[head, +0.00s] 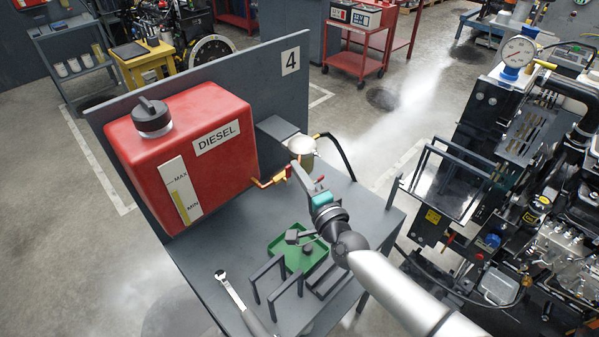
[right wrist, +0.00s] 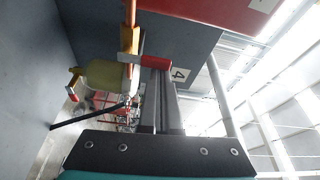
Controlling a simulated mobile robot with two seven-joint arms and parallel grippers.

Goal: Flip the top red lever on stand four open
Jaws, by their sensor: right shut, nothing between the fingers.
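The red diesel tank (head: 180,150) stands on the stand with the number 4 sign (head: 291,60). An orange-brass pipe (head: 263,183) runs from the tank to a valve with a small red lever (head: 288,171), beside a pale filter bowl (head: 301,146). My right gripper (head: 297,170) is shut and empty, its tips at this lever. In the right wrist view the red lever (right wrist: 157,62) lies across the shut fingertips (right wrist: 156,72); I cannot tell whether they touch. A second red-tipped lever (right wrist: 72,93) shows left of the bowl (right wrist: 105,75). My left gripper is not in view.
A green tray (head: 291,262) with dark parts, a ratchet (head: 233,292) and dark metal brackets (head: 278,287) occupy the stand's front. A grey panel (head: 115,112) stands behind the tank. A diesel engine (head: 540,220) stands at the right. A black hose (head: 340,150) curves right of the bowl.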

